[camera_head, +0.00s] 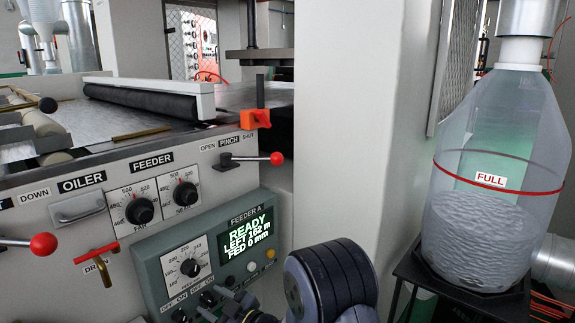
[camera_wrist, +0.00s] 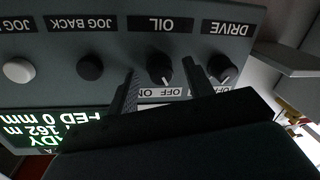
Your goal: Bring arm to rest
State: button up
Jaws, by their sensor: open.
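My gripper (camera_wrist: 159,67) is open, its two dark fingers on either side of the black OIL knob (camera_wrist: 160,75) in the wrist view. I cannot tell whether the fingers touch the knob. In the head view my gripper (camera_head: 214,303) is at the lower part of the FEEDER A panel (camera_head: 165,257), partly cut off by the bottom edge. Part of my arm (camera_head: 330,280) shows to its right.
The DRIVE knob (camera_wrist: 222,68) is close beside one finger; the JOG BACK button (camera_wrist: 90,67) is on the other side. A red-knobbed PINCH lever (camera_head: 255,159) juts out above the panel. A white pillar (camera_head: 350,130) stands right, then a clear hopper (camera_head: 500,180) marked FULL.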

jog(key=m+p, duration=0.3)
jog(key=shift+r, duration=0.15)
jog(key=shift+d+m+p, duration=0.2)
jog(key=shift+m+p, duration=0.1)
jog(key=shift+p, duration=0.15)
jog(key=v, duration=1)
jog(key=shift+s+d+f, duration=0.15)
jog(key=shift+s+f, duration=0.05)
jog(key=shift+f, duration=0.15)
jog(key=shift+d, duration=0.1)
